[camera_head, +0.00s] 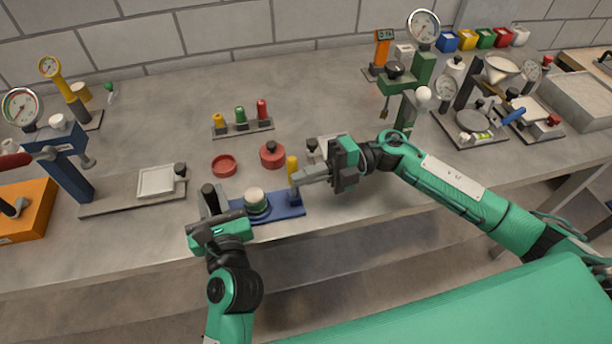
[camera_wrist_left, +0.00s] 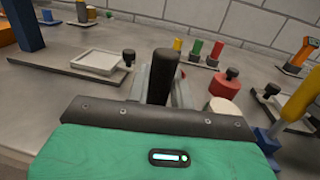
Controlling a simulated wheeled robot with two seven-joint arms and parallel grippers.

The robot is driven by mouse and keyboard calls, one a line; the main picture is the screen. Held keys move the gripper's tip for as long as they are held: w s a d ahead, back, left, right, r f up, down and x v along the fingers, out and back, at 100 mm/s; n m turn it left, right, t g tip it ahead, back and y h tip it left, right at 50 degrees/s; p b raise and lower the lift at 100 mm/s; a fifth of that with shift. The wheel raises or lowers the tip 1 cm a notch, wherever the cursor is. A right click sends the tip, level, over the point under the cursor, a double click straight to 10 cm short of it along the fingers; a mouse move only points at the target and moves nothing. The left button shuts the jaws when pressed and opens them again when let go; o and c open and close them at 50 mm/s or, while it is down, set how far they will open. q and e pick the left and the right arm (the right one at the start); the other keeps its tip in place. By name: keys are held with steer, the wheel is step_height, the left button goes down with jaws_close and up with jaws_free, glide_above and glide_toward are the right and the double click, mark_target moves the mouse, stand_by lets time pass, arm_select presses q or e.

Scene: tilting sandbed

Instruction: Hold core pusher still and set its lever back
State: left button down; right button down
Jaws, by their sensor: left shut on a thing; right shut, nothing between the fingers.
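The core pusher has a blue base (camera_head: 280,212) at the bench's front edge. A pale cylinder with a green lower part (camera_head: 256,200) stands on it, and a yellow lever (camera_head: 292,166) stands upright at its right end. My left gripper (camera_head: 211,204) is shut on the black post (camera_head: 208,190) at the pusher's left end; the post (camera_wrist_left: 162,72) rises between the fingers in the left wrist view. My right gripper (camera_head: 300,179) is shut and empty, its fingertips right beside the yellow lever. I cannot tell whether they touch it.
Behind the pusher are a red dish (camera_head: 224,165) and a red pot with a black knob (camera_head: 272,155). A rack of colored bottles (camera_head: 241,127) stands farther back. A white tray on a plate (camera_head: 155,182) lies to the left. The bench between them is clear.

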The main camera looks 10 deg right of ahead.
steer(key=shift+w+m, duration=0.5)
steer(key=shift+w, duration=0.1)
steer(key=shift+s, duration=0.1)
arm_select(q)
steer(key=c, duration=1.1)
jaws_free()
steer(key=shift+c, duration=0.2)
arm_select(e)
steer(key=s+d, duration=0.2)
steer(key=d, duration=0.7)
steer(key=shift+s+r, duration=0.15)
steer(key=shift+r, duration=0.05)
steer(key=shift+d, duration=0.1)
arm_select(q)
steer(key=s+d, duration=0.1)
steer(key=s, duration=1.1)
steer(key=shift+d, duration=0.3)
